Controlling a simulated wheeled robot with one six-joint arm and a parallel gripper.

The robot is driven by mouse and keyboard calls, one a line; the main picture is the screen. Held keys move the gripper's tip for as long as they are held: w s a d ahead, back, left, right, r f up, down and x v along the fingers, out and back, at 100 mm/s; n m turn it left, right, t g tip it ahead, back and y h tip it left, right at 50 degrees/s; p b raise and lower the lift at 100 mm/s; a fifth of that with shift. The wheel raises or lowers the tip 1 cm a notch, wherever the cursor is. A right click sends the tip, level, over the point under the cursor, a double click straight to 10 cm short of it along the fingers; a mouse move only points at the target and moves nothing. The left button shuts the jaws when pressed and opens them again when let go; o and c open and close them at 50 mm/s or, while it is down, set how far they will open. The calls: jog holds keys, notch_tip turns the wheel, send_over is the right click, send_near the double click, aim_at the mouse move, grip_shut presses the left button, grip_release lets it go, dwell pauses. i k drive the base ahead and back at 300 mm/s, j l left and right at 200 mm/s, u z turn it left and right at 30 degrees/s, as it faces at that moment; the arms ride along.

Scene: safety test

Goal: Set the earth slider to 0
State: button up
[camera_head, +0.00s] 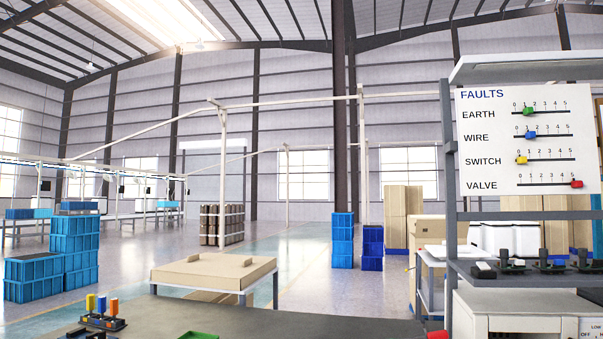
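The white FAULTS panel (474,122) hangs upright at the right, with four labelled sliders one above another. The earth slider (529,107) is the top one, with a green knob near the 1 mark, right of 0, on a 0 to 5 scale. Below it, the wire slider (531,134) has a blue knob near 1. The switch slider (521,160) has a yellow knob near 0. The valve slider (577,184) has a red knob at the 5 end. My gripper is not in view.
A grey post (448,150) stands just left of the panel, and a shelf (520,68) juts out above it. Black switches (543,262) stand on a lower shelf, above a white box (500,311). A dark table (250,325) holds coloured levers (102,310) at the bottom left.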

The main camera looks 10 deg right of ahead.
aim_at(526, 111)
jog(key=z, duration=1.65)
